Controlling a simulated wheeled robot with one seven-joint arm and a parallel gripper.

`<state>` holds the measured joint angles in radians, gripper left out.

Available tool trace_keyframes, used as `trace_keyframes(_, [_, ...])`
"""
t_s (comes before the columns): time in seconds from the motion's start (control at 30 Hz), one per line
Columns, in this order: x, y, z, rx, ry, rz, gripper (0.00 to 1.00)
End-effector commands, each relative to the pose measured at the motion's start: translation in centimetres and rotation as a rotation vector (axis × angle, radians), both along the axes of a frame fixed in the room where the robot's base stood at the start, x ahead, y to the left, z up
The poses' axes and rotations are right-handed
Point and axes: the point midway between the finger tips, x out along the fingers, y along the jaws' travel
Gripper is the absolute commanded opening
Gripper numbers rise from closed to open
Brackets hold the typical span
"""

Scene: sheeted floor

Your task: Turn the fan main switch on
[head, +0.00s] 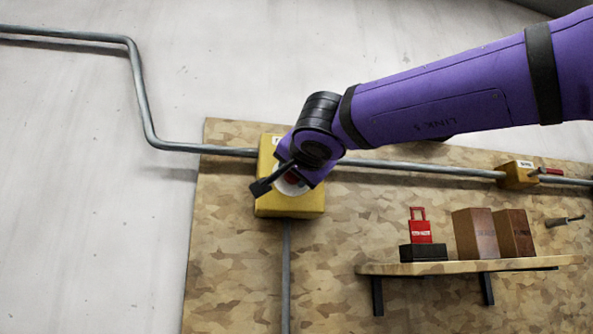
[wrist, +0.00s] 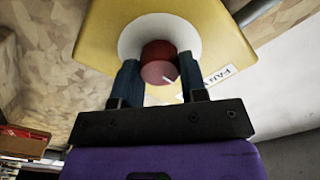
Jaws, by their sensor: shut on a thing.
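The fan main switch is a yellow box (head: 290,207) on the wood-patterned board, with a red round knob on a white disc. In the wrist view the yellow box (wrist: 100,45) fills the top, with the white disc (wrist: 140,30) and the red knob (wrist: 158,66) at the middle. A label starting with "FAN" (wrist: 219,75) shows beside the disc. My gripper (wrist: 160,80) has its two dark fingers on either side of the knob and is shut on it. In the head view my gripper (head: 275,180) is in front of the box and hides much of the knob.
Grey conduit (head: 420,167) runs from the box to a smaller yellow box (head: 516,175) at the right. Below, a wooden shelf (head: 470,265) holds a red padlock (head: 420,228) on a black block and two brown boxes (head: 477,235). Bare wall is at the left.

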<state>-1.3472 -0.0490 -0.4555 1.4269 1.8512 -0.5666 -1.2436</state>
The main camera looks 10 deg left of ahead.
Motion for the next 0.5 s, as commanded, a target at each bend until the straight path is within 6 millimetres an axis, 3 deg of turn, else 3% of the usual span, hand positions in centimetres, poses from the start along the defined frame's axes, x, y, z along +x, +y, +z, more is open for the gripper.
trace_keyframes(0.27, [0.1,-0.1,-0.06,0.096,0.036,-0.003,0.16])
trace_keyframes(0.5, [0.12,-0.11,-0.11,0.28,0.104,-0.003,0.16])
